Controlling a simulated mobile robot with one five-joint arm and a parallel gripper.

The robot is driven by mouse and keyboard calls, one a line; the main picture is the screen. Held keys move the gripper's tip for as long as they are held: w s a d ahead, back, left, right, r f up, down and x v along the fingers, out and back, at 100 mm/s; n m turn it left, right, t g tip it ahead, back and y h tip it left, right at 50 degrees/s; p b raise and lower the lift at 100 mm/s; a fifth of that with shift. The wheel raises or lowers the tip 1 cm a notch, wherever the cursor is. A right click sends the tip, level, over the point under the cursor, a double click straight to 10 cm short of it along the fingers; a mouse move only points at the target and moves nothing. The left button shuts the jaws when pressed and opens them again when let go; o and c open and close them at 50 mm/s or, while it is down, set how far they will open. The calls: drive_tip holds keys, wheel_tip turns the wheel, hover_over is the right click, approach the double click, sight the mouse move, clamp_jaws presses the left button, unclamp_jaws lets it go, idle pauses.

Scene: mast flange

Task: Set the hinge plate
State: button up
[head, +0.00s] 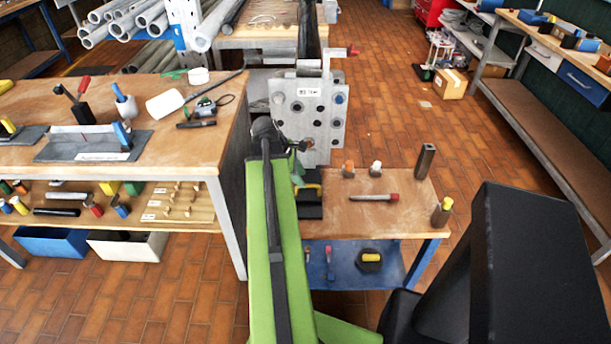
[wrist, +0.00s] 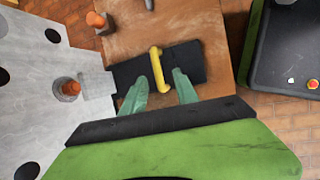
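A dark flat plate with a yellow handle (wrist: 159,72), which I take for the hinge plate, lies on the small wooden table in the wrist view. In the head view its yellow handle (head: 311,187) shows just right of my green arm. My gripper (wrist: 161,80) has two green fingers, apart, with the handle between them; I cannot tell whether they touch it. The grey flange plate (wrist: 40,60) with dark holes fills the left of the wrist view and stands upright in the head view (head: 322,128). An orange-tipped pin (wrist: 69,88) sits at the flange.
The small table (head: 400,215) also holds orange-topped and white-topped pegs (head: 376,169), a red-ended tool (head: 375,197) and a yellow-topped post (head: 442,211). A large workbench (head: 190,150) stands at the left. Brick floor is open at the right.

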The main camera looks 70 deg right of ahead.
drive_tip(key=p+v, duration=0.9)
drive_tip(key=v, duration=0.3)
drive_tip(key=shift+r, duration=0.1)
drive_tip(key=w+a+n+t, duration=0.2)
drive_tip(key=w+a+n, duration=0.3)
drive_tip(key=w+a, duration=1.55)
drive_tip(key=w+a+f+m+y, duration=0.1)
drive_tip(key=w+a+m, duration=0.2)
drive_tip(key=a, duration=1.3)
drive_tip(key=w+a+f+m+t+y, duration=0.1)
drive_tip(key=w+a+m, duration=0.3)
drive_tip(key=a, duration=1.2)
drive_tip(key=shift+w+m+y, duration=0.25)
drive_tip(key=shift+m+y, duration=0.55)
drive_tip(key=shift+m, duration=0.1)
